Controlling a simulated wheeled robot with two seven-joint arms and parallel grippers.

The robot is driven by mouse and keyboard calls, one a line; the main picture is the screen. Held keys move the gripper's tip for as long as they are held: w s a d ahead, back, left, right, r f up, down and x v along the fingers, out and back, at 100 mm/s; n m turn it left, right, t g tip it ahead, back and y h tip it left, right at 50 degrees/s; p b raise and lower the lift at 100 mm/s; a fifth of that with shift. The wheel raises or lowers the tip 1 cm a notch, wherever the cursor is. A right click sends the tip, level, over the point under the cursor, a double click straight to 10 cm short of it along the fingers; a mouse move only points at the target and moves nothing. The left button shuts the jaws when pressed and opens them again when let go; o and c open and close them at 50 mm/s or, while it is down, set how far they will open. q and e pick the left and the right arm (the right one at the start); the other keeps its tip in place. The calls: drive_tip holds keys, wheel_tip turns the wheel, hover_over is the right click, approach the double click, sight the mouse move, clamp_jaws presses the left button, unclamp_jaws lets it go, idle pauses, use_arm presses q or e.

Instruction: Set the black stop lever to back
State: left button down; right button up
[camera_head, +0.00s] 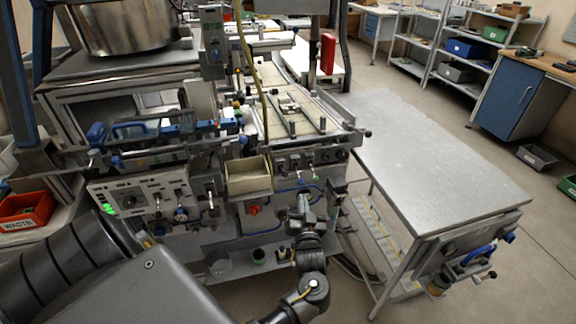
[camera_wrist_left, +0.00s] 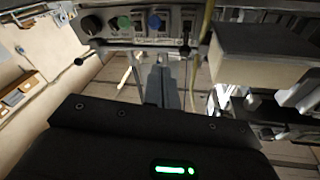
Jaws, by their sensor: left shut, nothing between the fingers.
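My left gripper (camera_head: 303,200) is in front of the lower front of the machine, its fingers pointing up and away from me. In the left wrist view its fingers (camera_wrist_left: 165,85) are together and hold nothing. Above them a panel (camera_wrist_left: 140,42) carries a black knob, a green one, a blue one and a slotted plate with a small dark lever (camera_wrist_left: 187,27); I take this for the black stop lever, but cannot be sure. The fingers look apart from the panel. In the head view the lever is too small to tell apart. My right gripper is not in view.
A cardboard-coloured bin (camera_head: 248,178) hangs on the machine front, left of my gripper. A control panel (camera_head: 140,202) with switches and green lights is farther left. A yellow cable (camera_head: 258,85) hangs above. A bare metal table (camera_head: 435,155) stands at right.

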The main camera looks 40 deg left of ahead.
use_arm(q)
wheel_tip(320, 180, up, 6)
drive_tip(key=s+a+n+g+y, duration=0.1)
drive_tip(key=n+y, duration=0.1)
drive_tip(key=shift+a+n+g+y, duration=0.3)
drive_tip(key=shift+s+r, duration=0.1)
wheel_tip(320, 180, up, 2)
drive_tip(key=p, duration=0.3)
hover_over(283, 171)
drive_tip(key=s+d, duration=0.1)
drive_tip(key=d, duration=0.3)
drive_tip(key=shift+s+a+f+p, duration=0.1)
drive_tip(key=shift+s+f+p, duration=0.1)
drive_tip(key=shift+f, duration=0.85)
drive_tip(key=shift+s+a+f+p, duration=0.1)
drive_tip(key=shift+s+f+p, duration=0.1)
drive_tip(key=shift+f, duration=0.8)
